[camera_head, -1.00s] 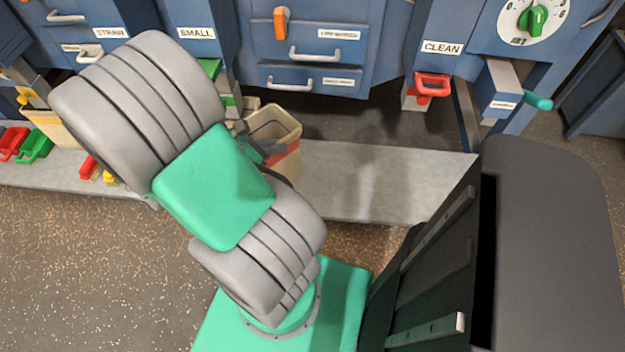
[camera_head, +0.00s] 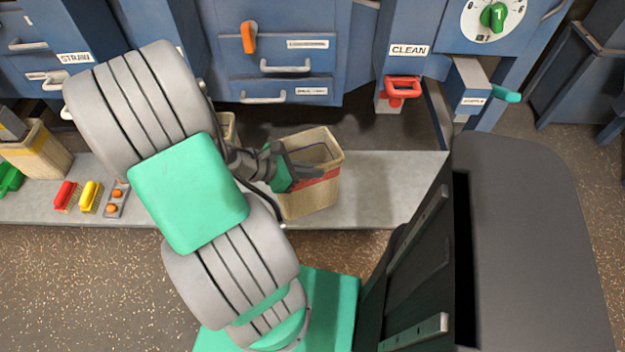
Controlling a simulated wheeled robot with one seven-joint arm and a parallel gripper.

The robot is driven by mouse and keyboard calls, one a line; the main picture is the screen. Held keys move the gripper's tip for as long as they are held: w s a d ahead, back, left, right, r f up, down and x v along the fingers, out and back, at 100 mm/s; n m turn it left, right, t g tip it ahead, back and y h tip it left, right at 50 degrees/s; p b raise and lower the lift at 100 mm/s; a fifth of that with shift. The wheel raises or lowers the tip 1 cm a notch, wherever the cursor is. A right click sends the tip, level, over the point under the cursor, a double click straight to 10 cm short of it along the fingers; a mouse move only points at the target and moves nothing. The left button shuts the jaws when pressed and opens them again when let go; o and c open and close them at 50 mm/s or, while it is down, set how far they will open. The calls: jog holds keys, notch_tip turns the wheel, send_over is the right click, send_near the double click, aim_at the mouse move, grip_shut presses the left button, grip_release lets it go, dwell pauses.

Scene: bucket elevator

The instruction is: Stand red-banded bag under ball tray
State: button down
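The red-banded bag (camera_head: 318,196) is an open-topped tan bag with a red band below its rim. It looks upright above or on the grey ledge; I cannot tell whether its base touches. My gripper (camera_head: 300,172) is at its near left rim, with grey fingers on the bag's wall. It appears shut on the bag; the far finger is partly hidden. I cannot identify a ball tray for sure. A small grey holder with orange balls (camera_head: 115,200) lies on the ledge at left.
A second tan bag (camera_head: 228,128) stands behind my arm, and another (camera_head: 40,150) at far left. Red (camera_head: 66,195) and yellow (camera_head: 90,195) brushes lie on the ledge (camera_head: 390,180). Its right part is clear. A red handle (camera_head: 402,88) hangs under the CLEAN label.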

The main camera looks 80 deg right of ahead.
jog(key=w+d+f+b, duration=0.4)
jog(key=w+d+f, duration=0.2)
jog(key=f, duration=0.5)
jog(key=shift+d, duration=1.2)
jog(key=shift+f, duration=0.15)
jog(key=c, duration=2)
grip_release()
jog(key=shift+f, duration=0.15)
jog(key=shift+c, duration=0.2)
jog(key=o, duration=0.4)
